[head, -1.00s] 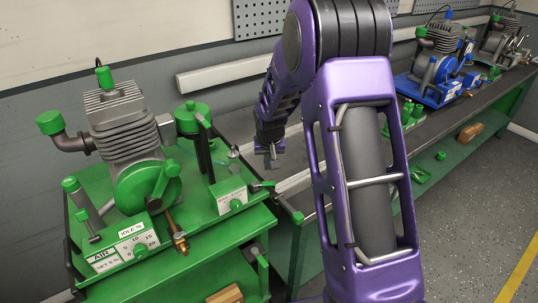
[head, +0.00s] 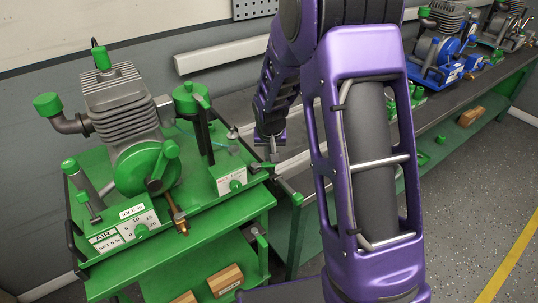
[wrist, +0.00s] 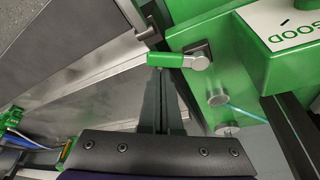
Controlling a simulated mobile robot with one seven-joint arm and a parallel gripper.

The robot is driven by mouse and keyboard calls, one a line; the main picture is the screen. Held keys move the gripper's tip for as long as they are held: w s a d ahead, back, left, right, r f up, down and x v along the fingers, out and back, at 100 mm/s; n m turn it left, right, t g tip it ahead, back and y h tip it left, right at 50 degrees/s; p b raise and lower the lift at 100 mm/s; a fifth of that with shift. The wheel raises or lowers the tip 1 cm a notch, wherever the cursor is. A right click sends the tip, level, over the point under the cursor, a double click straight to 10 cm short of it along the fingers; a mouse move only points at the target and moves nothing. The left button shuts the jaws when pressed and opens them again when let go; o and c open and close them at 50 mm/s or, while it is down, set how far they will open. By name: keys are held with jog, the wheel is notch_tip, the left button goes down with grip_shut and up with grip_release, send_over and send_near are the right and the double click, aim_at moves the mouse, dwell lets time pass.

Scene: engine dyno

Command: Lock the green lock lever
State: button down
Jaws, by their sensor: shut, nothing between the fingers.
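The green lock lever (wrist: 165,60) shows in the wrist view as a short green handle pointing left from a grey round pivot on the green stand's edge. In the head view the lever (head: 262,167) is small, beside the white-labelled panel at the stand's right corner. My gripper (wrist: 157,78) is shut and empty. Its fingers reach up the wrist view to just below the handle's left end; whether they touch it I cannot tell.
The green stand (head: 235,211) carries a grey engine (head: 122,105) and a green canister (head: 190,97). A panel marked GOOD (wrist: 294,22) sits right of the lever. A long dark bench (head: 425,107) with a blue engine (head: 437,67) runs behind to the right.

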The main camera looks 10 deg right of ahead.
aim_at(268, 165)
jog(key=shift+s+f+m+h+b, duration=0.1)
jog(key=shift+s+m+h+b, duration=0.2)
jog(key=shift+m+b, duration=0.45)
jog(key=shift+s+m, duration=0.2)
jog(key=shift+m, duration=0.25)
jog(key=shift+s+a+m+g+h+b, duration=0.15)
jog(key=shift+s+m+g+h+b, duration=0.3)
jog(key=shift+m, duration=0.75)
jog(key=m, duration=0.1)
jog(key=s+m, duration=0.1)
jog(key=m, duration=0.1)
jog(key=s+m+g+h, duration=0.1)
jog(key=m, duration=0.1)
jog(key=shift+a+p, duration=0.35)
jog(key=shift+s+a+m, duration=0.15)
jog(key=shift+m, duration=0.35)
jog(key=shift+s+a+p, duration=0.15)
jog(key=shift+p, duration=0.15)
